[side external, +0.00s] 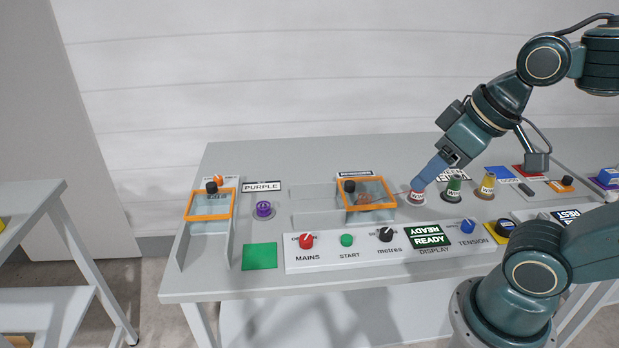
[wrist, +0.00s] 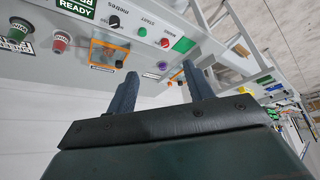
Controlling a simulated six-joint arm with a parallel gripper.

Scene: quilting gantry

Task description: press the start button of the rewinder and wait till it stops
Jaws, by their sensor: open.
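The green start button (side external: 347,240) sits on the white control panel (side external: 300,262), between the red mains knob (side external: 306,241) and the black metres knob (side external: 385,234). It also shows in the wrist view (wrist: 143,31). The display (side external: 430,235) reads READY in white on green. The rewinder's orange-framed clear cover (side external: 367,208) lies behind the panel. My gripper (side external: 420,184) is above the bench, right of the cover and close to the red-topped spool (side external: 417,198); contact cannot be told. In the wrist view my gripper (wrist: 160,82) is open with nothing between its fingers.
A blue tension knob (side external: 467,226) and a yellow-based black button (side external: 504,228) lie right of the display. Green (side external: 454,187) and yellow (side external: 487,186) spools stand behind.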

